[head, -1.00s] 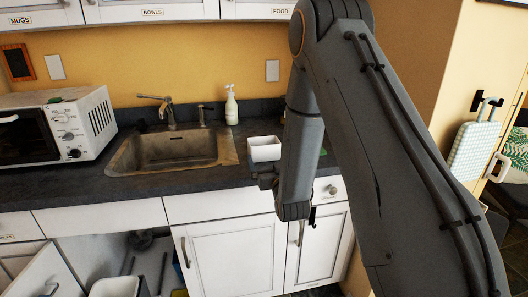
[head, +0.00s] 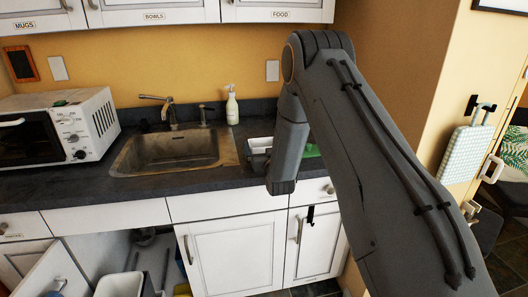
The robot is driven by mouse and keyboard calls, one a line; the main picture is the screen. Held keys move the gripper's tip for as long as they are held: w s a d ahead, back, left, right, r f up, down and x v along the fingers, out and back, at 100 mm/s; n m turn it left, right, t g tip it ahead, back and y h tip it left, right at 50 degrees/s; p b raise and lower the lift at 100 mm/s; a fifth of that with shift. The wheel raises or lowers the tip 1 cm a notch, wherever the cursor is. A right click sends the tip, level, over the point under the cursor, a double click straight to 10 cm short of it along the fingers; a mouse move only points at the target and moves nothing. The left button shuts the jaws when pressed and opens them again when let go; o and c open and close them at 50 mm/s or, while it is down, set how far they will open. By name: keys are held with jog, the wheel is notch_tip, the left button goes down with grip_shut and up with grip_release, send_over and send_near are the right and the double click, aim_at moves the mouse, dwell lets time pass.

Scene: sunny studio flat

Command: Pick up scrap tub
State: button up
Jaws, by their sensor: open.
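A small white tub (head: 260,143), which looks like the scrap tub, stands on the dark counter just right of the sink. My arm hides its right side. My gripper (head: 258,160) is at the tub's near side, low in front of it and mostly hidden behind my forearm. It is open. I cannot tell whether the fingers are around the tub or just beside it.
The sink (head: 175,150) with its tap lies to the left, and a white soap bottle (head: 232,105) stands behind. A green thing (head: 311,151) shows right of my arm. A microwave (head: 60,125) fills the counter's left. A lower cupboard door (head: 48,272) stands open.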

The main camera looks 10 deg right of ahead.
jog(key=shift+c, duration=0.4)
jog(key=c, duration=0.7)
jog(key=shift+c, duration=0.2)
jog(key=shift+r, duration=0.1)
